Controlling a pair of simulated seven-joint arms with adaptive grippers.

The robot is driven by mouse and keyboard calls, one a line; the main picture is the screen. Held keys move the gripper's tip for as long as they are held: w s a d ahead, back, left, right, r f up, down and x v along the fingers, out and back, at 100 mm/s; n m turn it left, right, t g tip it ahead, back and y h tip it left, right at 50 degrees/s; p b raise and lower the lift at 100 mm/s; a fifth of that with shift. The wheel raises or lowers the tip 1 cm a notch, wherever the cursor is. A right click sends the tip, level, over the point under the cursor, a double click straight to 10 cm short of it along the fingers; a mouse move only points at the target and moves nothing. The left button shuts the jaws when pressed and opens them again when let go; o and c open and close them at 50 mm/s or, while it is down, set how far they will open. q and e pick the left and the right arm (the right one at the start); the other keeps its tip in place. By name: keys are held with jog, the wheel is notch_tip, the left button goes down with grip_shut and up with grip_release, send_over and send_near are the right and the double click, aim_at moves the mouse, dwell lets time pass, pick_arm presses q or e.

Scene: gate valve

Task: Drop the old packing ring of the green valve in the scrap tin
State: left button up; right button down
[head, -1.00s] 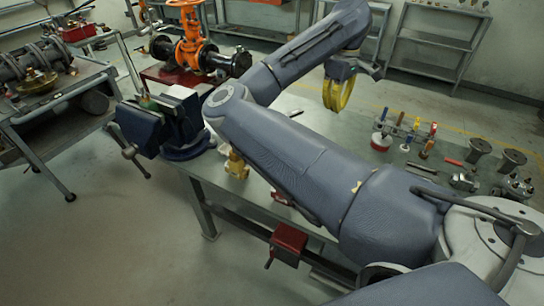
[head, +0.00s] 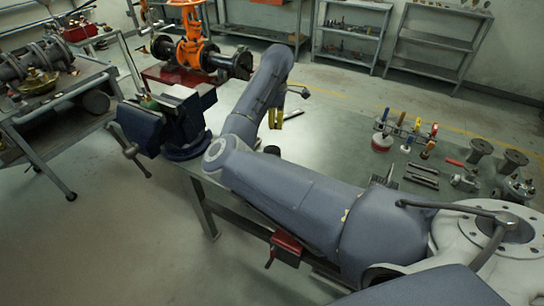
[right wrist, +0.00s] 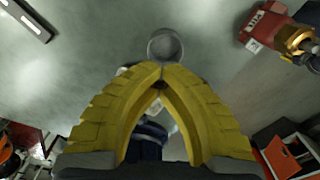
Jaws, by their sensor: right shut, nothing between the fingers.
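A blue vise (head: 165,120) stands at the left end of the bench, with a small green part (head: 152,105) showing at its jaws; I cannot tell whether this is the green valve. My right gripper (head: 288,114) has yellow fingers and is above the bench, right of the vise, partly behind my own arm. In the right wrist view its fingertips (right wrist: 160,68) meet with nothing held between them. A round grey object (right wrist: 165,45) shows just beyond the tips. I cannot make out the packing ring or identify the scrap tin. My left gripper is not in view.
An orange valve (head: 194,45) stands behind the vise. A red box (head: 286,247) hangs at the front edge. The back middle of the bench is clear.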

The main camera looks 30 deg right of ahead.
jog(key=shift+f, duration=2.5)
jog(key=c, duration=1.5)
grip_release()
jog(key=shift+r, duration=5.95)
jog(key=shift+d+r, duration=0.1)
